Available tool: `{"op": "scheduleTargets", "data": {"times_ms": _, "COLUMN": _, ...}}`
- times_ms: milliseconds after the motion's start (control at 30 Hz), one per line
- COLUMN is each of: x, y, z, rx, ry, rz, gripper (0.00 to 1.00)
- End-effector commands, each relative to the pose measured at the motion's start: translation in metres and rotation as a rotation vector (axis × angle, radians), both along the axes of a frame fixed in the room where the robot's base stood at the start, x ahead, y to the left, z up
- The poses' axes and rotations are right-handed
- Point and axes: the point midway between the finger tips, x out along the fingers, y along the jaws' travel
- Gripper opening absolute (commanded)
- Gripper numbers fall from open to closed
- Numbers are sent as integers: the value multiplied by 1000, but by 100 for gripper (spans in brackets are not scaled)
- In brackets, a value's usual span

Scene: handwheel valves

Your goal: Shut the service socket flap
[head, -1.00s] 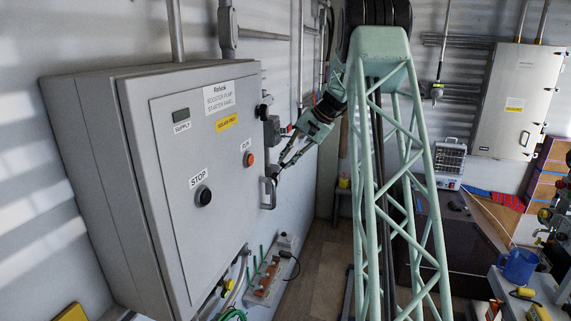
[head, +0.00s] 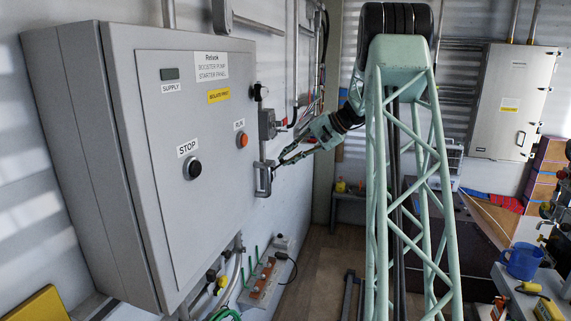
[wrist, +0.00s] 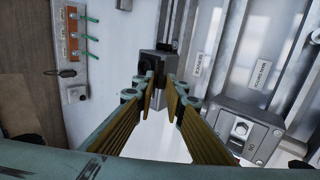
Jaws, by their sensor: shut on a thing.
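The service socket (head: 263,180) is a small grey box with a pale frame-like front, low on the wall just right of the starter panel. My gripper (head: 281,162) is at its upper right edge in the head view. In the wrist view, the grey box with a dark face (wrist: 155,62) lies just beyond the two ribbed fingers of my gripper (wrist: 161,88). The fingertips are close together at its near edge, with a narrow gap between them. The flap's exact angle and the grip contact are too small to make out.
The large starter panel (head: 190,150) stands out from the wall at the left. A grey switch box (head: 267,124) is just above the socket; a labelled switch box (wrist: 240,128) shows in the wrist view. Open floor (head: 318,262) lies to the right.

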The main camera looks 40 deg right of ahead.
Motion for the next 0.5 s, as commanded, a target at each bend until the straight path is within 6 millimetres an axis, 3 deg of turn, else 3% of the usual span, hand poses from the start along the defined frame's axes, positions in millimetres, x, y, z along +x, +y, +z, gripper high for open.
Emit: {"op": "scheduleTargets", "data": {"times_ms": 500, "x": -8, "y": -6, "z": -15, "rx": 82, "ry": -134, "rz": -3, "gripper": 1}}
